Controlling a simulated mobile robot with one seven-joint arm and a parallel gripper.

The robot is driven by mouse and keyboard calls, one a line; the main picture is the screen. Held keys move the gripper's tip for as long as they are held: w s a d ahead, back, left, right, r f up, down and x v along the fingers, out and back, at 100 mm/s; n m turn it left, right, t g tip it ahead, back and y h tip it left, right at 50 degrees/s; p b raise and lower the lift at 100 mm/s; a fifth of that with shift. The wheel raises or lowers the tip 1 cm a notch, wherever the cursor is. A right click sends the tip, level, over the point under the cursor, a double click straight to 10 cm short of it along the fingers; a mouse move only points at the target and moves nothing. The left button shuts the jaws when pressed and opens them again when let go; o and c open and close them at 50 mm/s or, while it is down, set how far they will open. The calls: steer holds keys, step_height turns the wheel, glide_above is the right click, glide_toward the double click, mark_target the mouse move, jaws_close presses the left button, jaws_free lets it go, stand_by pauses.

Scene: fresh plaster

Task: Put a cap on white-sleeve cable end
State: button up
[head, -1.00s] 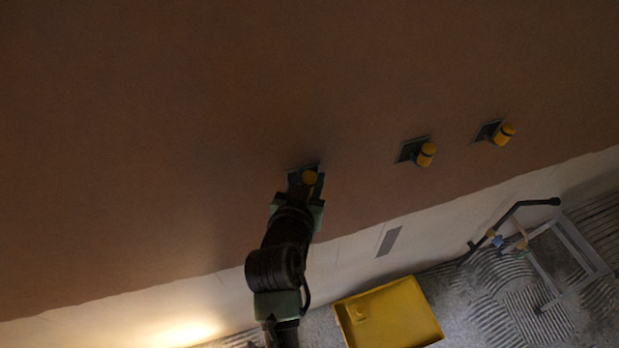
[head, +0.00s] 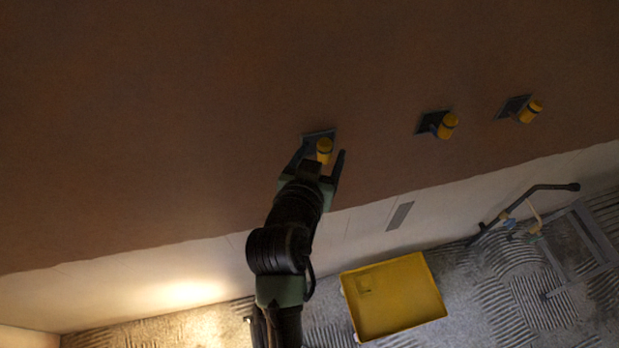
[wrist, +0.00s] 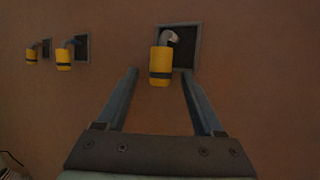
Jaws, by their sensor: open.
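The nearest cable end comes out of a dark square wall box (wrist: 192,55) and has a pale, whitish sleeve (wrist: 170,37). A yellow cap (wrist: 160,66) with a dark band sits over its end, hanging downward. In the head view this cap (head: 324,146) shows just ahead of my gripper (head: 322,153). My gripper is open; in the wrist view its two fingers (wrist: 160,73) stand apart on either side of the cap's lower part, with visible gaps. Whether the fingertips reach as deep as the cap cannot be told.
Two more wall boxes to the right in the head view hold cables with yellow caps (head: 447,126) (head: 530,112). A yellow crate (head: 440,318) lies on the floor below. A dark-handled metal frame (head: 575,240) stands at the right. The wall around the boxes is clear.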

steer(key=b+v, duration=0.2)
steer(key=v, duration=0.8)
steer(key=shift+w, duration=0.15)
steer(key=w+r+t+y+b, duration=0.1)
steer(key=w+r+t, duration=0.2)
steer(key=r, duration=0.7)
steer(key=w+r+t+b, duration=0.1)
steer(key=w+r+t, duration=0.15)
steer(key=r, duration=0.75)
steer(key=s+d+r+n+t+y, duration=0.1)
steer(key=s+r+t, duration=0.3)
steer(key=r, duration=0.7)
steer(key=s+d+r+n+t, duration=0.1)
steer(key=s+r+t, duration=0.3)
steer(key=r, duration=0.8)
steer(key=shift+s+d+t+y, duration=0.3)
steer(key=shift+s+t+y, duration=0.05)
steer(key=shift+y, duration=0.05)
